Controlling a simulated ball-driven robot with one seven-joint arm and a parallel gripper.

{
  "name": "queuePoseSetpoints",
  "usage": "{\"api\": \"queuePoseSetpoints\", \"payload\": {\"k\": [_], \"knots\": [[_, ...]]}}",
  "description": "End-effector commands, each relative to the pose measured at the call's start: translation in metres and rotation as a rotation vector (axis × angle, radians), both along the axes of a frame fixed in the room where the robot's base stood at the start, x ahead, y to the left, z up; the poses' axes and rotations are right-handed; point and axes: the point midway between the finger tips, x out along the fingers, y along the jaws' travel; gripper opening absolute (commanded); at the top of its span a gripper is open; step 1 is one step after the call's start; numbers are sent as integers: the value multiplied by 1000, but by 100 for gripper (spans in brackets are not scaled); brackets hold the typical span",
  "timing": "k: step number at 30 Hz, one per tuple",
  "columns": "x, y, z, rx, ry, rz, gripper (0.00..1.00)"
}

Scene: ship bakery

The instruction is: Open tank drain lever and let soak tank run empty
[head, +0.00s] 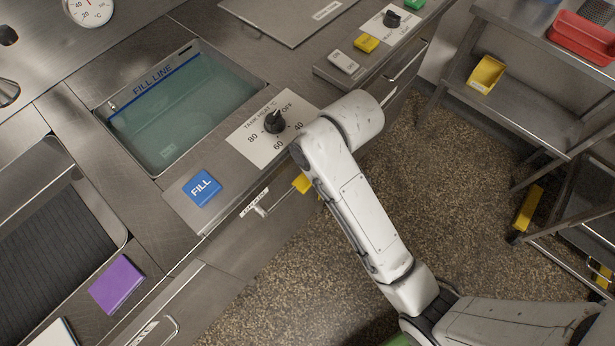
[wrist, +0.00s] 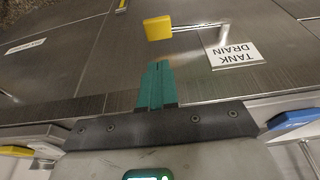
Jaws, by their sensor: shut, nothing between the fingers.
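The soak tank (head: 180,105) in the head view holds greenish water below a blue FILL LINE mark. The drain lever shows a yellow end (head: 303,183) on the counter's front, partly behind my arm. In the wrist view, the lever's yellow end (wrist: 158,28) sits on a thin rod running sideways, beside the TANK DRAIN label (wrist: 233,53), which reads upside down. My gripper (wrist: 158,66) has teal fingers shut together and empty, pointing toward the yellow end with a visible gap in the picture. The head view hides the gripper behind my arm.
A heat knob (head: 275,121) and blue FILL button (head: 202,188) are on the counter beside the tank. A steel shelf (head: 540,75) stands right. Speckled floor (head: 440,180) is open between.

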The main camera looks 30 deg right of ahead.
Motion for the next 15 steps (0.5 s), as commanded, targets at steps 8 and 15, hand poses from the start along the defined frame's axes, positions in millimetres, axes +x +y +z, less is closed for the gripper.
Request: {"api": "queuePoseSetpoints", "payload": {"k": [8,15], "knots": [[11,4,-47,-1,6,1,0],[25,9,-90,0,3,1,0]]}}
